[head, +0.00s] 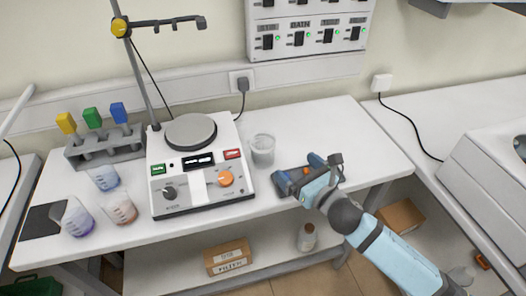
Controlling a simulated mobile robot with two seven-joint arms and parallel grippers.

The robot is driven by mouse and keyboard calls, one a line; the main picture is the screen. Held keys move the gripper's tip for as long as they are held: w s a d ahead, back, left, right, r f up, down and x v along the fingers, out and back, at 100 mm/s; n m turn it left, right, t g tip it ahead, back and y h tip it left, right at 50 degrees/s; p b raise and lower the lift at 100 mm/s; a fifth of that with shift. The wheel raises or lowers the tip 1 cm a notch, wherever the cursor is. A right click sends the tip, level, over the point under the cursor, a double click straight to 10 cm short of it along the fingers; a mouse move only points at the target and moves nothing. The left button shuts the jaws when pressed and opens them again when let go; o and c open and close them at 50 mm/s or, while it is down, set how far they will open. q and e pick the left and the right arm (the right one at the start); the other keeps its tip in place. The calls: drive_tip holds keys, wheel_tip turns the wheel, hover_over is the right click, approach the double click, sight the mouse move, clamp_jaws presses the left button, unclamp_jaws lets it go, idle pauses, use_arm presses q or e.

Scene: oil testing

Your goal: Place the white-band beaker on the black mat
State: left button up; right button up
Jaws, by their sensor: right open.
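A clear beaker (262,149) with a pale, whitish look stands upright on the white bench, just right of the hot-plate stirrer; it best matches the white-band beaker, though its band is too small to make out clearly. The black mat (40,222) lies flat at the bench's left end. A purple-tinted beaker (77,220) stands at the mat's right edge and overlaps it in the picture. My right gripper (284,181) is low over the bench, in front and to the right of the pale beaker, apart from it, open and empty. My left gripper is not in view.
The stirrer (200,180) with its stand rod fills the bench middle. A red-marked beaker (122,210), a blue-marked beaker (105,178) and a grey rack (103,146) with coloured-top items stand to its left.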

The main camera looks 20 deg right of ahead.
sight(270, 146)
drive_tip(key=x, duration=0.8)
drive_tip(key=shift+w+a+p, duration=0.2)
drive_tip(key=shift+w+p, duration=0.05)
drive_tip(key=shift+p, duration=0.15)
drive_tip(key=x, duration=0.5)
drive_tip(key=shift+a+f+p, duration=0.25)
drive_tip(key=shift+f+p, duration=0.05)
drive_tip(key=shift+p, duration=0.05)
drive_tip(key=shift+r, duration=0.1)
drive_tip(key=c, duration=1.4)
